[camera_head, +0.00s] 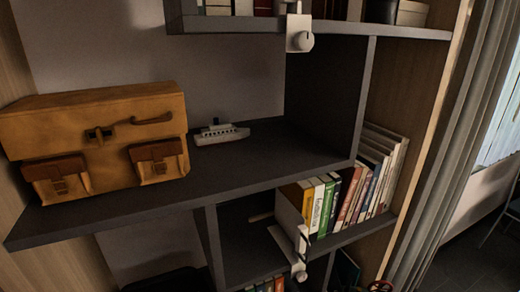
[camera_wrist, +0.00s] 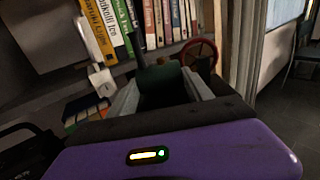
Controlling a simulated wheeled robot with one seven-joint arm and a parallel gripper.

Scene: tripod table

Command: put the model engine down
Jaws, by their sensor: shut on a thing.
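The model engine shows in the wrist view as a dark green body (camera_wrist: 162,82) with a red spoked wheel (camera_wrist: 199,56) at its right. My gripper (camera_wrist: 165,92) is shut on it, with a pale finger on each side of the green body. The engine is in front of the bookshelf, and its underside is hidden by my gripper. In the head view only part of a red wheel (camera_head: 380,286) shows at the bottom edge. I cannot see what lies directly below the engine.
A dark shelf (camera_head: 260,160) bears a tan satchel (camera_head: 95,135) and a small grey model ship (camera_head: 221,134). Books (camera_head: 325,205) stand on the shelf below. A white fixture (camera_head: 299,265) is at that shelf's edge. A curtain (camera_head: 440,160) hangs at right; bare floor (camera_head: 455,265) lies beyond.

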